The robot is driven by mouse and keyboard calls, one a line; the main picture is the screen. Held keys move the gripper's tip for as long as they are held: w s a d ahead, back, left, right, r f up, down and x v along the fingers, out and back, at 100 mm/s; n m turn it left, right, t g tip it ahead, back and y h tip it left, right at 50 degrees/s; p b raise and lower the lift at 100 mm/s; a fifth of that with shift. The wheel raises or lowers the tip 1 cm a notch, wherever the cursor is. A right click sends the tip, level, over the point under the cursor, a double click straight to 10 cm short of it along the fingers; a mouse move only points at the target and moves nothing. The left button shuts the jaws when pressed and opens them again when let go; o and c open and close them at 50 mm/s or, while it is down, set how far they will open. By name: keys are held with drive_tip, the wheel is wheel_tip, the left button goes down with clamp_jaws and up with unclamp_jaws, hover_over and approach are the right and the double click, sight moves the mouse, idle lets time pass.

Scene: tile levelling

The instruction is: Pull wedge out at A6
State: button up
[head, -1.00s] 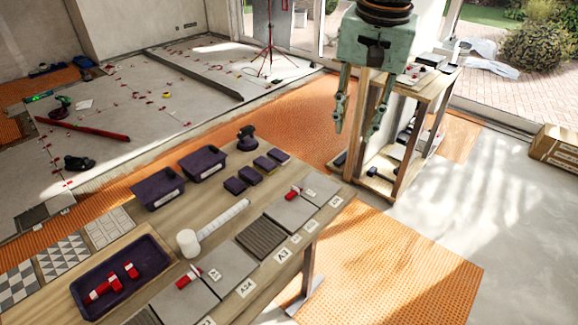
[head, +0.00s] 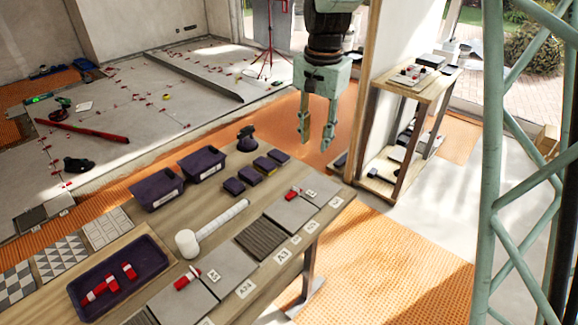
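My gripper (head: 316,138) hangs above and behind the table's far right corner, fingers pointing down and apart, with nothing between them. The labels are too small to read surely, so I cannot tell which place is A6. My gripper is well apart from both wedges.
A purple tray (head: 140,297) holds several red and white wedges. A white mallet (head: 188,242) lies mid-table. Two purple bins (head: 157,190), dark purple blocks (head: 233,186) and a suction cup (head: 247,139) stand at the back. A wooden shelf (head: 425,90) stands right of my gripper.

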drive_tip(key=m+g+b, duration=0.1)
drive_tip(key=m, duration=0.1)
hover_over(289, 195)
wheel_tip(289, 195, down, 17)
drive_tip(key=shift+s+r, duration=0.1)
drive_tip(key=shift+r, duration=0.05)
drive_tip(key=shift+f+b, duration=1.5)
drive_tip(key=shift+f, duration=5.4)
clamp_jaws()
